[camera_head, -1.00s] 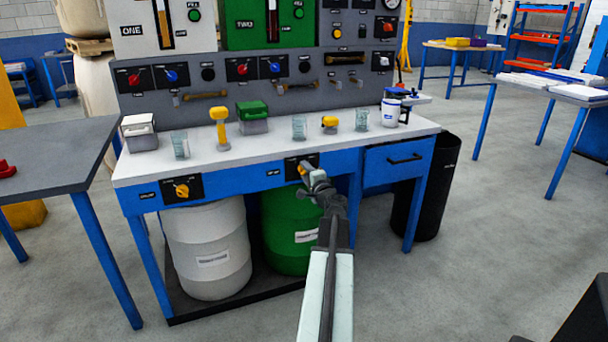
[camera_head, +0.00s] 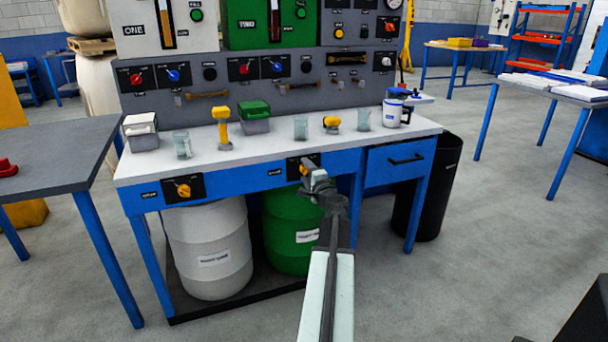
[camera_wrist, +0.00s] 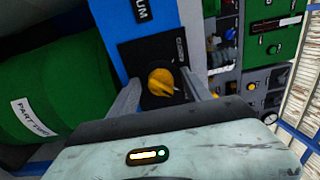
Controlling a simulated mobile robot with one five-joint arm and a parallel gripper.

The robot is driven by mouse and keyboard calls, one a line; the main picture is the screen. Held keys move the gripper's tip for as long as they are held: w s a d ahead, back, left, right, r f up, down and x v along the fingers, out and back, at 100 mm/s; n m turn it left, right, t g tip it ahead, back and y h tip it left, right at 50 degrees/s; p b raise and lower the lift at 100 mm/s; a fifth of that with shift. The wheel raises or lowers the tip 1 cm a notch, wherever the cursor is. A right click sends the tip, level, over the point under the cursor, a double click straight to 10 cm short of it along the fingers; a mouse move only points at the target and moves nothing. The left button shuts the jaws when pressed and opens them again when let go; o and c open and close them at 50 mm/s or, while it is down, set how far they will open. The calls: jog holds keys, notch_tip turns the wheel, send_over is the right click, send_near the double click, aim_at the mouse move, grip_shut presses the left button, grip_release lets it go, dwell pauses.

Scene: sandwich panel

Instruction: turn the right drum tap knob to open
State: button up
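The right drum tap knob is a yellow knob (camera_wrist: 161,82) on a black plate (camera_wrist: 150,57) on the blue front of the bench. In the wrist view it sits between the two fingers of my gripper (camera_wrist: 160,92), which stand apart on either side of it. I see gaps between the knob and the fingers. In the head view my gripper (camera_head: 310,175) is in front of the right plate (camera_head: 296,162) and hides most of the knob. The green drum (camera_head: 285,230) stands below it.
The left yellow tap knob (camera_head: 183,190) is above a white drum (camera_head: 212,250). Glass beakers, a yellow-topped tool and a mug (camera_head: 393,112) stand on the bench top (camera_head: 270,150). A blue drawer (camera_head: 400,162) and a black bin (camera_head: 432,185) are to the right.

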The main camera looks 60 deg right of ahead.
jog(key=shift+s, duration=0.1)
jog(key=v, duration=0.7)
jog(key=shift+s+a, duration=0.2)
jog(key=shift+a, duration=0.1)
